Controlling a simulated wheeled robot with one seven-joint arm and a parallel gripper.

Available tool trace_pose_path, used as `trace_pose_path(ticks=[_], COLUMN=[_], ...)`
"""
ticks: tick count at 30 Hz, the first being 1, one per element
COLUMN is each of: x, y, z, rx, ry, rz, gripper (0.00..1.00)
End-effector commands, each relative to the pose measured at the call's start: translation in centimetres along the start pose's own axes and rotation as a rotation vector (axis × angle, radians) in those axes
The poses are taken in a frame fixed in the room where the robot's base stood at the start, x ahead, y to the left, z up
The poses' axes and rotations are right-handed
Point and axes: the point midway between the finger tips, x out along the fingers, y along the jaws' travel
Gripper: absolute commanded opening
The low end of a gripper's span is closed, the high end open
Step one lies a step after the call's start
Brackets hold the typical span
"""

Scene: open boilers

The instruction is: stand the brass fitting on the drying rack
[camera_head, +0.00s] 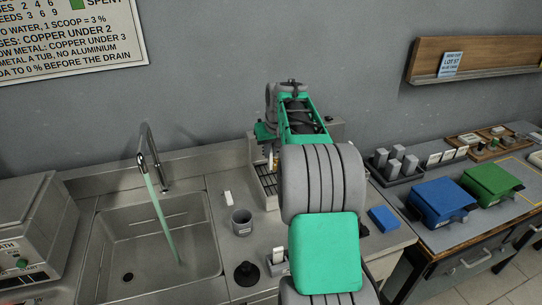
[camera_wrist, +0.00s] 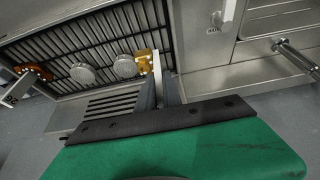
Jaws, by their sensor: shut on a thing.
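The brass fitting (camera_wrist: 143,58) is a small yellow-gold piece at the tips of my gripper (camera_wrist: 158,72) in the wrist view. My gripper is shut on it and holds it at the edge of the barred drying rack (camera_wrist: 120,20). I cannot tell whether the fitting touches the bars. In the head view the rack (camera_head: 266,180) stands right of the sink, partly hidden by my arm, and the gripper is mostly hidden.
A running tap (camera_head: 146,160) and sink (camera_head: 125,275) lie left. A grey cup (camera_head: 241,222) and a black plunger-like piece (camera_head: 247,273) stand in front.

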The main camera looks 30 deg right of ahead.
Motion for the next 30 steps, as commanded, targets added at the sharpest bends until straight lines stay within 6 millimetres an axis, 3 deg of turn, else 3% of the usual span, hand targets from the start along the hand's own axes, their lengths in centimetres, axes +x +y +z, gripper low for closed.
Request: trace_pose_path(ticks=[6,12,22,23,30], x=[2.6,5.4,5.9,5.8,5.8], y=[0.1,0.1,0.1,0.1,0.1], z=[-1.0,0.2,0.4,0.4,0.4], rx=[0.0,0.0,0.0,0.0,0.0], ry=[0.002,0.003,0.003,0.003,0.002], rz=[0.0,0.001,0.001,0.001,0.001], gripper=[0.0,0.0,0.0,0.11,0.31])
